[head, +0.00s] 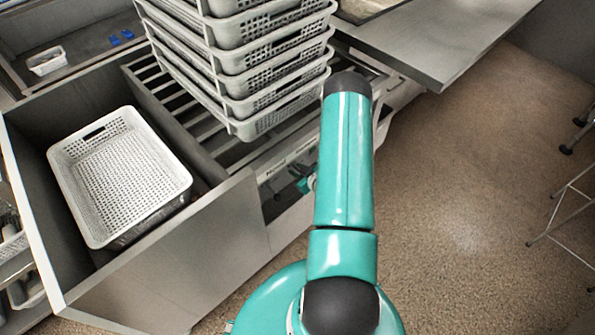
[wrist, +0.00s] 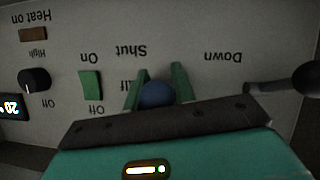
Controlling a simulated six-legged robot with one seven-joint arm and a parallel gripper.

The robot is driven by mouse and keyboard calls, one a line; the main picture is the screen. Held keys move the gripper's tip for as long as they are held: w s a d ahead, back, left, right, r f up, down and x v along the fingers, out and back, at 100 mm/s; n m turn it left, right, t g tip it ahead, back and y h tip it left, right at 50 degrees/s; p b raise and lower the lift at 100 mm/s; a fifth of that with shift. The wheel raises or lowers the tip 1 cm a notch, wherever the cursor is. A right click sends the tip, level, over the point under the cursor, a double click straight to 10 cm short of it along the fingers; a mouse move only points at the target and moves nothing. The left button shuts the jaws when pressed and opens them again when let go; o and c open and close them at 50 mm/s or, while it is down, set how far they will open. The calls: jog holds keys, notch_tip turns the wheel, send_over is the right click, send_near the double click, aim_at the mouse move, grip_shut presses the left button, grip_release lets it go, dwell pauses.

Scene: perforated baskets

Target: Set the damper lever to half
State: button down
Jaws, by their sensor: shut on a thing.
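The damper lever's blue ball knob (wrist: 157,94) sits between the green fingers of my gripper (wrist: 159,84) in the wrist view. My gripper is shut on this knob. The control panel (wrist: 215,28) appears upside down there. The "Shut" label shows just above the fingers, and a partly hidden label that looks like "Half" is beside the left finger. The lever's shaft is hidden, so I cannot tell its exact position. In the head view my arm covers most of the gripper; a small green part shows beside the panel front.
The panel also holds a green rocker switch (wrist: 91,85), a black dial (wrist: 34,79), a brown switch (wrist: 33,34) and a dark lever with a black ball (wrist: 305,80) near "Down". Stacked baskets (head: 243,78) stand above; one basket (head: 120,175) sits in an open bin.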

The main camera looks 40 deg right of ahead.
jog(key=shift+s+d+r+g, duration=0.1)
jog(key=shift+r+g, duration=0.05)
jog(key=shift+g, duration=0.25)
jog(key=c, duration=1.2)
grip_release()
jog(key=shift+o, duration=0.2)
jog(key=v, duration=1.3)
jog(key=shift+s+r, duration=0.3)
